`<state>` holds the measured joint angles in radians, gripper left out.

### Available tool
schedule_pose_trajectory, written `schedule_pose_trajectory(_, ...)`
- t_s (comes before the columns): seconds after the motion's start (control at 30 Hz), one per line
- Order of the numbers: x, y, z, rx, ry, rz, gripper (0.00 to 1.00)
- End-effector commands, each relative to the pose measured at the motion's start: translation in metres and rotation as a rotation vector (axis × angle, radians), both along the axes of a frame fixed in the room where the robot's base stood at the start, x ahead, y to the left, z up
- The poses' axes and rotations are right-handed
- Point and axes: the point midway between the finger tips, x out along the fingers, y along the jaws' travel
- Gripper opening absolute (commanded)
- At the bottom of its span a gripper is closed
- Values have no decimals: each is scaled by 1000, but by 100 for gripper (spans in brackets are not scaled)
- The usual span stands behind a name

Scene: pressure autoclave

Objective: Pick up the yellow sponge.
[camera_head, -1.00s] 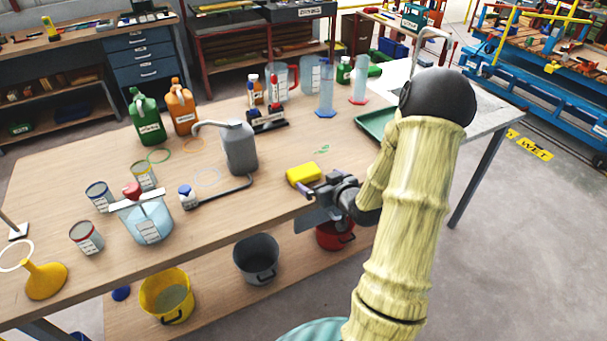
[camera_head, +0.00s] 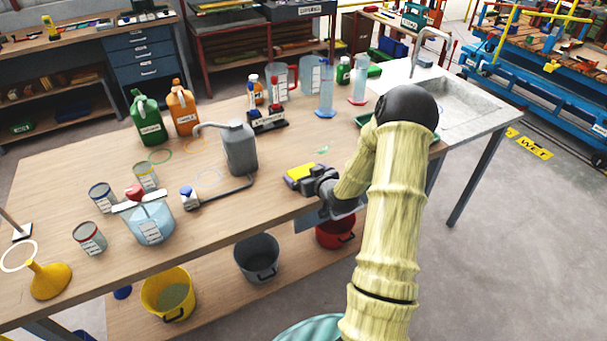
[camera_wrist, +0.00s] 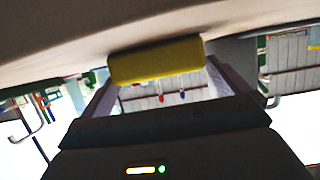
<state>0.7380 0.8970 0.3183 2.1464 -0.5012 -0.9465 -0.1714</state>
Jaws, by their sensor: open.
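The yellow sponge (camera_head: 297,171) lies on the wooden table near its front edge, right of the grey jerrycan. In the head view my gripper (camera_head: 303,180) is at the sponge and covers part of it. In the wrist view the sponge (camera_wrist: 156,61) spans the space between my two fingers (camera_wrist: 160,80), one on each side. The fingers are open. I cannot tell whether either finger touches the sponge.
The grey jerrycan (camera_head: 240,148) with its spout stands left of the sponge, and its dark hose lies on the table. A green tray (camera_head: 364,119) lies behind my arm. A sink (camera_head: 440,92) is at the right. Buckets stand on the lower shelf.

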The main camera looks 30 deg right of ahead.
Motion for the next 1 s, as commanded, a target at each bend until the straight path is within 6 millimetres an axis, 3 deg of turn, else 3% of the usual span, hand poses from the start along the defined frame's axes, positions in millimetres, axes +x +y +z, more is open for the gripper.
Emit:
schedule_pose_trajectory(0.2, 21, 1, -8, 1, 0, 0, 100)
schedule_pose_trajectory(0.73, 22, 1, -9, 1, 0, 0, 100)
schedule_pose_trajectory(0.9, 21, 1, -9, 1, 0, 0, 69)
schedule_pose_trajectory(1.0, 22, 1, -9, 1, 0, 0, 69)
